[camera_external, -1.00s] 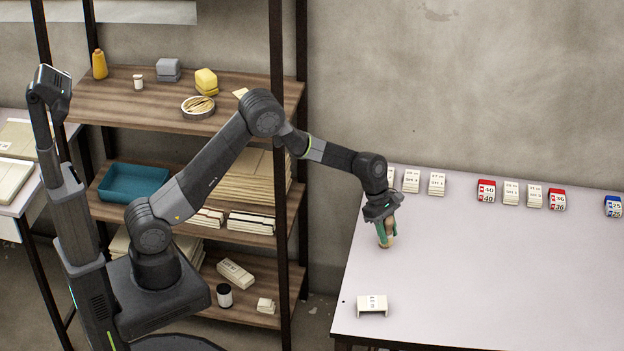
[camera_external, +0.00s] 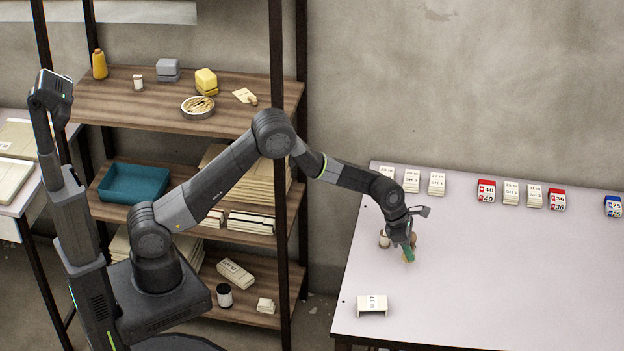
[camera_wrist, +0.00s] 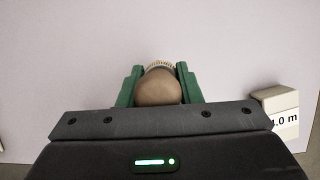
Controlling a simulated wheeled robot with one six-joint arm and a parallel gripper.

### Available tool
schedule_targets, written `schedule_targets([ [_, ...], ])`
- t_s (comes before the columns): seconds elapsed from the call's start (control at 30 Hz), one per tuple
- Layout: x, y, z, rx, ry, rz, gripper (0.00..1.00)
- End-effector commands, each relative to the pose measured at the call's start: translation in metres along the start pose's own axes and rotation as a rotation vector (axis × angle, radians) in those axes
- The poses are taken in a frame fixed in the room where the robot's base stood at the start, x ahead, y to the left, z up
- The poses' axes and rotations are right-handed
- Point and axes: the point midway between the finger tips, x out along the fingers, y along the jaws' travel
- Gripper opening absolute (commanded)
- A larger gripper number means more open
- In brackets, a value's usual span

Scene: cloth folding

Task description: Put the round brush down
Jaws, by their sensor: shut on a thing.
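My gripper (camera_external: 408,253) is shut on the round brush, its green fingers on either side of it, low over the left part of the table (camera_external: 480,270). In the wrist view, my gripper (camera_wrist: 159,82) holds the round brush (camera_wrist: 158,90), with its rounded brown end toward the camera and a ring of pale bristles beyond.
A pale labelled holder (camera_external: 373,305) stands near the front left edge; it also shows in the wrist view (camera_wrist: 278,105). Several pale, red (camera_external: 487,190) and blue (camera_external: 613,206) labelled blocks line the back. The table's middle is clear. A wooden shelf (camera_external: 140,100) stands left.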

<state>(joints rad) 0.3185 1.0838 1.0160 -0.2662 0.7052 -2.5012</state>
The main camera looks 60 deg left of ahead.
Motion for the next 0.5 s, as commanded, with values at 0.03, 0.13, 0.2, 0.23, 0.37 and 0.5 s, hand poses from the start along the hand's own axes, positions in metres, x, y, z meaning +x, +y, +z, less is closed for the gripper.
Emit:
schedule_targets([
  [0.03, 0.004, 0.000, -0.002, -0.001, 0.001, -0.001, 0.08],
  [0.13, 0.011, 0.000, -0.004, -0.001, 0.000, 0.000, 0.08],
  [0.2, 0.016, 0.000, -0.007, -0.001, 0.000, -0.001, 0.08],
  [0.23, 0.020, 0.000, -0.009, -0.001, 0.001, -0.002, 0.08],
  [0.37, 0.037, 0.000, -0.016, 0.000, 0.002, -0.002, 0.08],
  [0.5, 0.043, 0.000, -0.018, 0.000, -0.001, 0.000, 0.08],
])
